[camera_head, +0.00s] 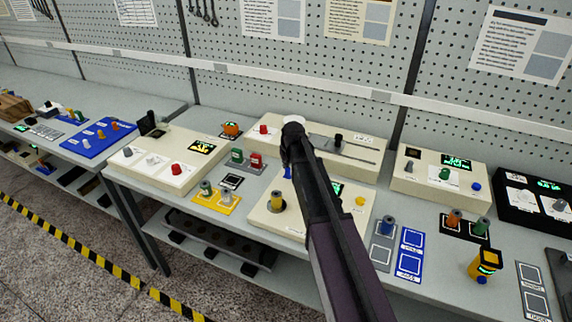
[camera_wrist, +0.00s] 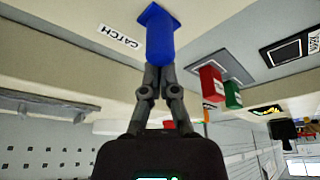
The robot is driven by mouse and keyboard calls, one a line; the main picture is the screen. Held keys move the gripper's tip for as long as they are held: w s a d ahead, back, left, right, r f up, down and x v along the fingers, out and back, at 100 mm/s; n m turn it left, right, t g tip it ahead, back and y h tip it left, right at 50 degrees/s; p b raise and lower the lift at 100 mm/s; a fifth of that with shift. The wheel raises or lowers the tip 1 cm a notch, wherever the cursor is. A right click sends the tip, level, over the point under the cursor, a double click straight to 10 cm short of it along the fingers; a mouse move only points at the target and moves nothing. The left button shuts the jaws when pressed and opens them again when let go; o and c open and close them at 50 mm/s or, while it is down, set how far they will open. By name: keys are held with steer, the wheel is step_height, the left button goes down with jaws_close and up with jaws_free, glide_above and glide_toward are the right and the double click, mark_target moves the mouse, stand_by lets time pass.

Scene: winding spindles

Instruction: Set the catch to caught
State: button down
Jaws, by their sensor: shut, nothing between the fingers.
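The catch is a blue lever or knob (camera_wrist: 160,38) on a cream box face, beside a label reading CATCH (camera_wrist: 118,36), in the wrist view. My gripper (camera_wrist: 158,72) is shut with nothing between its fingers. Its fingertips are right at the free end of the blue catch; whether they touch cannot be told. In the head view a small bit of the blue catch (camera_head: 287,173) shows beside my arm, on the cream box (camera_head: 262,222). The rest of the catch and my fingertips are hidden behind my arm there.
A green and a red block (camera_head: 257,160) stand left of the box, on a dark plate. A yellow panel (camera_head: 216,203) with knobs lies nearer the front. Behind is a longer cream box (camera_head: 360,155) with a slot. Blue panels (camera_head: 411,240) lie to the right.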

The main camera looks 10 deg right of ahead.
steer(key=s+d, duration=0.2)
steer(key=shift+d, duration=0.3)
steer(key=shift+w, duration=0.15)
steer(key=shift+w+a, duration=0.1)
steer(key=shift+w, duration=0.4)
steer(key=w, duration=0.3)
steer(key=shift+a, duration=0.35)
steer(key=p+v, duration=0.2)
steer(key=v, duration=0.1)
steer(key=shift+s+d+p, duration=0.1)
steer(key=shift+s+p, duration=0.05)
steer(key=shift+p, duration=0.15)
steer(key=shift+s+r+p, duration=0.1)
steer(key=shift+r+p, duration=0.5)
steer(key=shift+p, duration=0.1)
steer(key=p+v, duration=0.5)
steer(key=shift+s+d+r, duration=0.1)
steer(key=shift+s+r, duration=0.1)
steer(key=shift+r, duration=0.1)
